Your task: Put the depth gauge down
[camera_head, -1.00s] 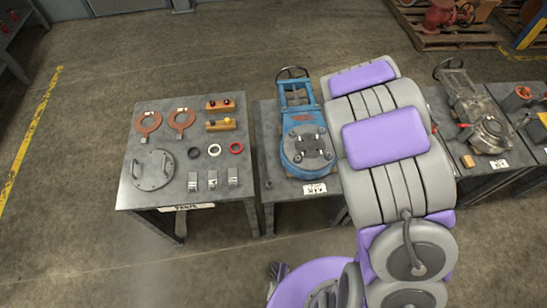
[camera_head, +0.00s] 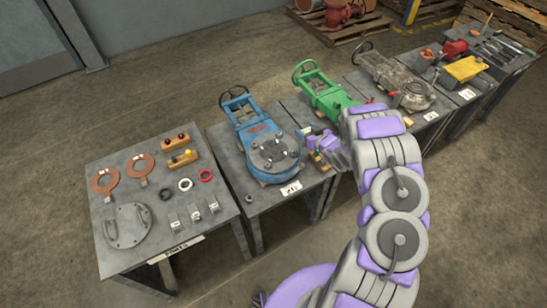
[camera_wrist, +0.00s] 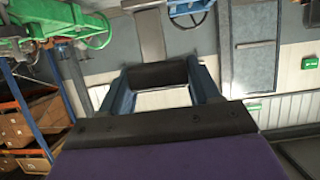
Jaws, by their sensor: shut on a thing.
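My gripper (camera_head: 322,148) is over the gap between the blue valve (camera_head: 274,152) and the green valve (camera_head: 326,96), at the right of the blue valve's table (camera_head: 262,200). In the wrist view (camera_wrist: 158,78) its two fingers reach forward from a purple and black base, with a dark bar across their far ends. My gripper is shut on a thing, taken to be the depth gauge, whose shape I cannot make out. The height of my gripper above the table is unclear.
The left table (camera_head: 98,255) holds copper rings (camera_head: 106,181), a round grey cover (camera_head: 126,227), small rings and metal blocks. Further right stand a dismantled grey valve (camera_head: 412,96) and a table with a yellow box (camera_head: 463,69) and tools. Concrete floor (camera_head: 60,125) is open at left.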

